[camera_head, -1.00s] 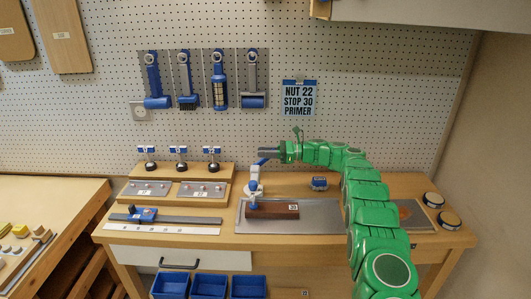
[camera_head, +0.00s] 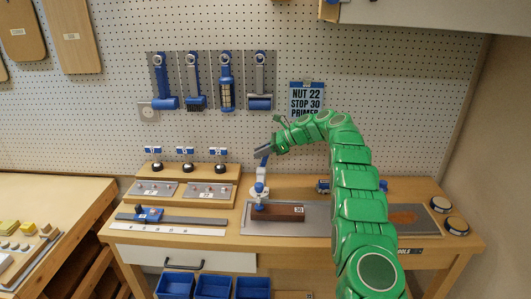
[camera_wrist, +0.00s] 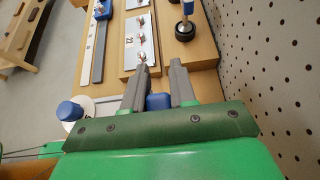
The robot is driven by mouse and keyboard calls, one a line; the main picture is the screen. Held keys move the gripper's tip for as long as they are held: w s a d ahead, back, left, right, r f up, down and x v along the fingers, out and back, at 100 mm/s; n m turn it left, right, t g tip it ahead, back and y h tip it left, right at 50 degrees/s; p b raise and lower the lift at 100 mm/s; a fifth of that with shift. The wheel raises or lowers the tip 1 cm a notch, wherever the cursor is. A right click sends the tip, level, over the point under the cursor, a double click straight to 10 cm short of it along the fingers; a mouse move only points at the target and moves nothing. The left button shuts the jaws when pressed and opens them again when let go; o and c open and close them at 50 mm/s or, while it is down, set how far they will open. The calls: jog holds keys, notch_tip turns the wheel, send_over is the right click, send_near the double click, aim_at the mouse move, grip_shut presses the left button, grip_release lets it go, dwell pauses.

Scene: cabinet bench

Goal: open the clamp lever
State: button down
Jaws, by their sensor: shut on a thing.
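The clamp (camera_head: 259,188) stands at the back edge of the wooden block, with a white base and blue parts. Its lever (camera_head: 264,162) stands nearly upright, and its blue grip (camera_wrist: 158,102) shows between my fingers in the wrist view. My gripper (camera_head: 263,150) is at the lever's top, shut on it, with its fingers slanting down to the left. The brown block (camera_head: 280,213), labelled 30, lies under the clamp's front end. My fingers hide part of the lever's top.
A grey metal plate (camera_head: 318,229) lies under the block. Small knobs stand on a wooden riser (camera_head: 212,173) at left, above two labelled plates. A blue slider (camera_head: 149,213) sits on a rail. Tools hang on the pegboard (camera_head: 300,60) behind. A small blue item is partly hidden behind my arm.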

jog(key=shift+a+h, duration=0.6)
jog(key=shift+h, duration=0.1)
jog(key=shift+f, duration=0.15)
jog(key=c, duration=1)
grip_release()
jog(key=shift+d, duration=0.15)
